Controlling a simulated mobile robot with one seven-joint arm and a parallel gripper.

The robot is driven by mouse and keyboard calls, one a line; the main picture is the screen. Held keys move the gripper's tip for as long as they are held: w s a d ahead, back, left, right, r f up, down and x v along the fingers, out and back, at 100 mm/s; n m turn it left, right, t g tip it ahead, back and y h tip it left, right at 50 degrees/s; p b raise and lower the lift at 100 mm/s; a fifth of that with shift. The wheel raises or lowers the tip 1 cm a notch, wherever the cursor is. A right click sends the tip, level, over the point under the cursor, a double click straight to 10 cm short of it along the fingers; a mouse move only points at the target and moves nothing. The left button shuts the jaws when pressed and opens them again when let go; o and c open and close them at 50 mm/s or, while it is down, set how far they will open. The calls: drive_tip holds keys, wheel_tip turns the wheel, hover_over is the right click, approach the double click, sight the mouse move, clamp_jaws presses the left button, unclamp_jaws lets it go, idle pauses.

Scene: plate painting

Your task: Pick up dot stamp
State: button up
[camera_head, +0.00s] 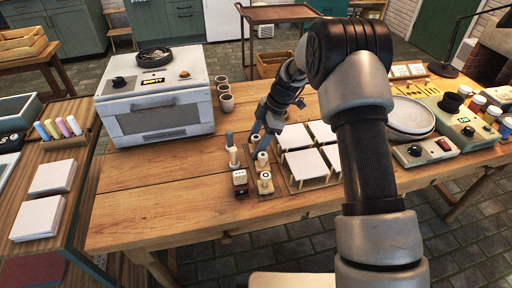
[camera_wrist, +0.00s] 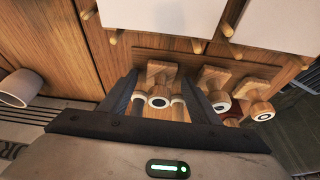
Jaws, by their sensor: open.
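My gripper (camera_head: 261,140) points down over a small group of wooden stamps on the table, left of the white tiles. In the wrist view my gripper (camera_wrist: 163,84) is open, with its two dark fingers on either side of one wooden stamp (camera_wrist: 160,77). That stamp has a round white end with a dark centre; I cannot tell whether the fingers touch it. Two more stamps with round white-ringed ends, one nearer (camera_wrist: 217,97) and one farther right (camera_wrist: 259,108), stand to the right of the fingers.
White square tiles (camera_head: 301,166) on wooden supports stand just right of the stamps. A white kiln-like box (camera_head: 160,118) and several small cups (camera_head: 226,103) stand to the left. Bare table (camera_head: 165,195) lies at the front left.

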sight(256, 137)
drive_tip(key=shift+c, duration=0.4)
drive_tip(key=shift+r, duration=0.1)
drive_tip(key=c, duration=1.1)
drive_tip(key=shift+o, duration=0.2)
drive_tip(key=shift+r, duration=0.1)
wheel_tip(256, 137, up, 10)
drive_tip(key=shift+f+p, duration=0.1)
drive_tip(key=shift+p, duration=0.65)
drive_tip(key=o, duration=0.4)
drive_tip(key=shift+c, duration=1.1)
